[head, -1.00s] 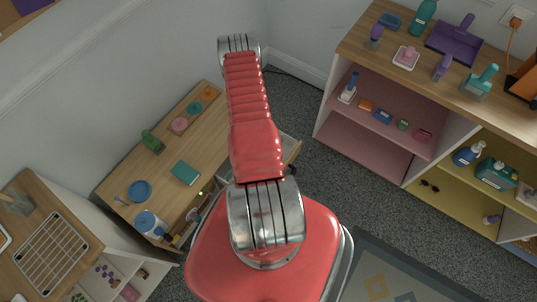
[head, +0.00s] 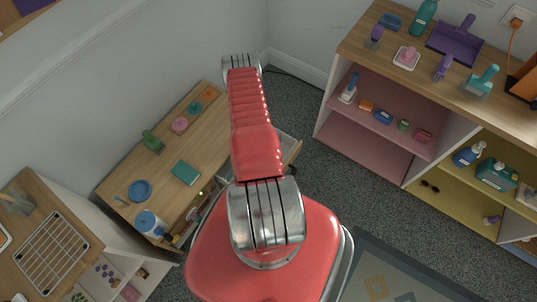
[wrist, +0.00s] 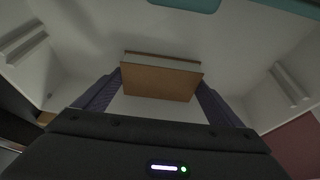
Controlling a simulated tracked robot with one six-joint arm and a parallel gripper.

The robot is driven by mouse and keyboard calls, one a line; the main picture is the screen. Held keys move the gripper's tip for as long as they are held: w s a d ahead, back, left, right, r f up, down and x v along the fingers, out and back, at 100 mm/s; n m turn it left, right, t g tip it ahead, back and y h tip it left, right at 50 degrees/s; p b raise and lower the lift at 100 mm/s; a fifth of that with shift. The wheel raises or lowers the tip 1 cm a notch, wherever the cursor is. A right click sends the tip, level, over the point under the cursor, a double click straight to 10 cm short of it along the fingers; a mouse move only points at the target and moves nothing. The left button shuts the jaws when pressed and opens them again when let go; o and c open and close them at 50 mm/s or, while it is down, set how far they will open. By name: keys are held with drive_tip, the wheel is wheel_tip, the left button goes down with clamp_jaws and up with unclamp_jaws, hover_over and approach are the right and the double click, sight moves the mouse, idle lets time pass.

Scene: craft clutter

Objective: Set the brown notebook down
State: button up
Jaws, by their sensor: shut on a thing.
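The brown notebook (wrist: 160,82) shows in the wrist view, with a brown cover and a pale edge of pages. My gripper (wrist: 160,78) is shut on it, with one dark purple finger at each side. The notebook is over a pale, white-grey surface; I cannot tell whether it touches that surface. In the head view my red arm hides the gripper and the notebook.
A wooden desk (head: 218,128) stands left of my arm, with a teal book (head: 186,172), a blue dish (head: 140,190) and a green bottle (head: 152,141) on it. A shelf unit (head: 358,50) with cleaning things stands at right. A wire rack (head: 50,242) lies at lower left.

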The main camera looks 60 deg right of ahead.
drive_tip(key=shift+f, duration=0.1)
drive_tip(key=o, duration=1)
drive_tip(key=shift+v, duration=6)
drive_tip(key=shift+s+a, duration=0.1)
drive_tip(key=shift+s, duration=0.05)
